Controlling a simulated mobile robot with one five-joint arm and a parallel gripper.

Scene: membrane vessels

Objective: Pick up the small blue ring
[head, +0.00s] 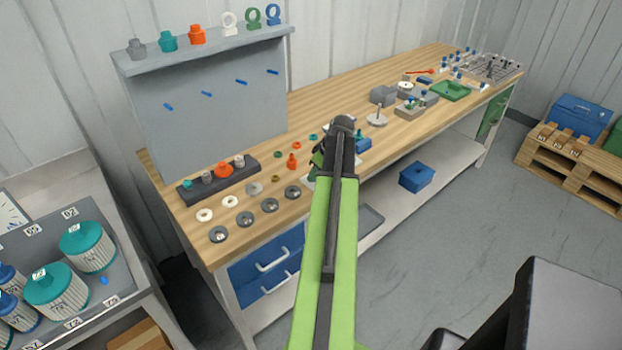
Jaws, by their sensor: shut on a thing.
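My green arm reaches up the middle of the head view to its dark joint over the workbench. My gripper (318,160) is mostly hidden behind the arm; only dark parts show at its left side, low over the bench top. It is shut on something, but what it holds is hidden. I cannot see a small blue ring lying on the bench. Small rings lie left of the arm: an orange ring (297,146), a green ring (277,154) and a teal ring (313,137). A larger blue ring (273,14) stands on the panel's top shelf.
An orange fitting (292,161) stands close left of the gripper. A blue block (363,144) lies close right. Grey discs (270,205) and a dark holder (218,178) are at the left. A grey panel (215,105) rises behind. Bare wood shows beyond the arm.

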